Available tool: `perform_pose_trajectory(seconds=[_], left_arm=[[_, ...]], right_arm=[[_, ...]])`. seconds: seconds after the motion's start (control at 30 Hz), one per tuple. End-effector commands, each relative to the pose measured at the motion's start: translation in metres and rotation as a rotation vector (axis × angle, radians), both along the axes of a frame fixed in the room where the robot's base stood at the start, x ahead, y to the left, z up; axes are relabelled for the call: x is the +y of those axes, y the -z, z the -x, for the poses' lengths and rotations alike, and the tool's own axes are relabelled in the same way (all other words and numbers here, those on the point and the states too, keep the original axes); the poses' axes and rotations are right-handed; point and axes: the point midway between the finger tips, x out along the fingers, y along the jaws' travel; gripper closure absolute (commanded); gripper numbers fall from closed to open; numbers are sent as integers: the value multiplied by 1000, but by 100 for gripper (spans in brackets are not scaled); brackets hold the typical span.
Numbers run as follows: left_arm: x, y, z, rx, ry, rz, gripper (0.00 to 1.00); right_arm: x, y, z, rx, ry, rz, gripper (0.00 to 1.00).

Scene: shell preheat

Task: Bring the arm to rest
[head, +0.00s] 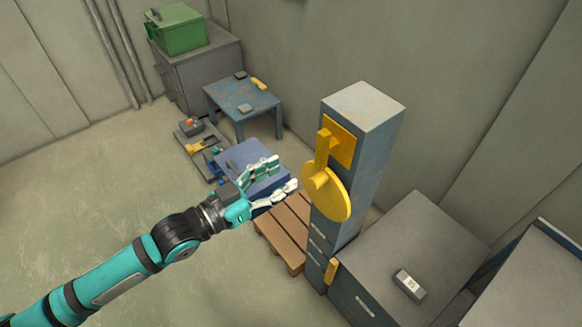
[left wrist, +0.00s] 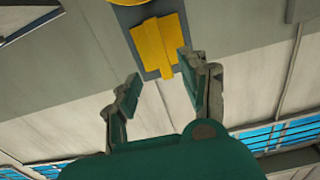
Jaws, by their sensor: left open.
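My left arm (head: 125,262) comes in from the lower left in the head view, stretched out over the floor. My left gripper (head: 284,174) is open with nothing between its fingers. In the head view it shows left of the yellow disc (head: 327,195) on the tall blue-grey cabinet (head: 374,135). In the left wrist view the two fingers of the gripper (left wrist: 158,70) stand apart, and a yellow plate with a raised bar (left wrist: 157,43) shows beyond them. The gripper looks apart from the yellow parts. My right gripper is not in view.
A blue box (head: 250,157) and a wooden pallet (head: 285,232) lie behind and below the gripper. A blue table (head: 240,98) and a green crate (head: 177,30) stand farther back. A low grey cabinet (head: 415,240) stands at the right. The floor at left is clear.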

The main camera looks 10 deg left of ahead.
Motion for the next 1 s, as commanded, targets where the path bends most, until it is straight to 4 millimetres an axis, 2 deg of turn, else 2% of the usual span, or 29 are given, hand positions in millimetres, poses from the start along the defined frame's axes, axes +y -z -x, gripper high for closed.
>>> perform_pose_trajectory(seconds=[0.53, 0.67, 0.77, 0.87, 0.9, 0.97, 1.0], left_arm=[[1, 0, 1, -1, 0, 1, 56], [8, 15, -7, 16, -29, -15, 56], [25, 49, -24, 57, -94, -50, 56], [50, 103, -42, 123, -186, -103, 56], [61, 127, -46, 156, -222, -129, 56], [78, 164, -50, 206, -275, -166, 56], [89, 188, -49, 242, -307, -191, 56]], right_arm=[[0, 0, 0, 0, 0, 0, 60], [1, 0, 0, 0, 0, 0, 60], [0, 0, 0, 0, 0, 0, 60], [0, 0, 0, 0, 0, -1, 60], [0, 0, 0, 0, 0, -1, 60], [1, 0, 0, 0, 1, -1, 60], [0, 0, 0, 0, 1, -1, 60]])
